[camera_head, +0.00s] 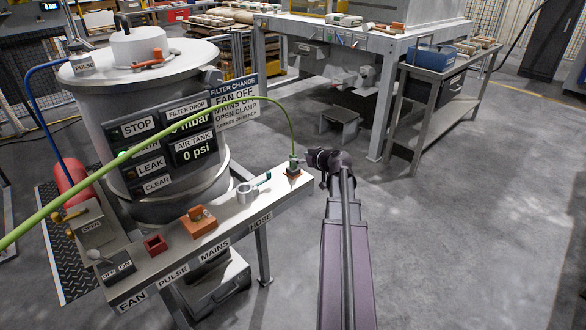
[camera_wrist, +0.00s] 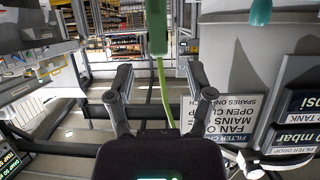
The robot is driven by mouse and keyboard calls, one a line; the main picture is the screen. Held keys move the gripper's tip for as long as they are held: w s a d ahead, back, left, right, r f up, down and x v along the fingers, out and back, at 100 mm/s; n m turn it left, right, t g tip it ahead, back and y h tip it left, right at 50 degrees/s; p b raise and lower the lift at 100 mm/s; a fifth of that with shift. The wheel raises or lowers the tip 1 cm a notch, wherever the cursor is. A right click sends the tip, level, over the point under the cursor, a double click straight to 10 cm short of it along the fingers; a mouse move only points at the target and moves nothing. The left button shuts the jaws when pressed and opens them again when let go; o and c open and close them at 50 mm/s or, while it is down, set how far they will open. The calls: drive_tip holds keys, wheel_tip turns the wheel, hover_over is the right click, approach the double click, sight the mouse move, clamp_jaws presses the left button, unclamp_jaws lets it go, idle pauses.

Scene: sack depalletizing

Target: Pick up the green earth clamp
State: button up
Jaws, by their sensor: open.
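The green earth clamp (camera_head: 294,161) is at the right end of the narrow labelled shelf (camera_head: 222,228), at the end of a green cable (camera_head: 272,101). In the wrist view, a green piece that looks like the clamp (camera_wrist: 157,30) is at the top centre, past my fingertips. The green cable runs down from it between the fingers. My gripper (camera_head: 318,160) is just right of the clamp in the head view. In the wrist view my gripper (camera_wrist: 160,78) has its two fingers wide apart with no object held. Contact with the clamp cannot be told.
The shelf also holds a grey ring fitting with a teal-tipped tool (camera_head: 254,187), an orange clamp (camera_head: 199,221) and a red block (camera_head: 155,245). A large grey filter drum (camera_head: 150,75) stands behind the shelf. A sign (camera_head: 236,100) hangs beside it. The floor at right is clear.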

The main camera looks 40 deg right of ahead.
sight(293, 154)
drive_tip(key=shift+b+x, duration=1.1)
drive_tip(key=shift+x, duration=1.55)
drive_tip(key=shift+f, duration=0.1)
drive_tip(key=shift+s, duration=0.1)
clamp_jaws()
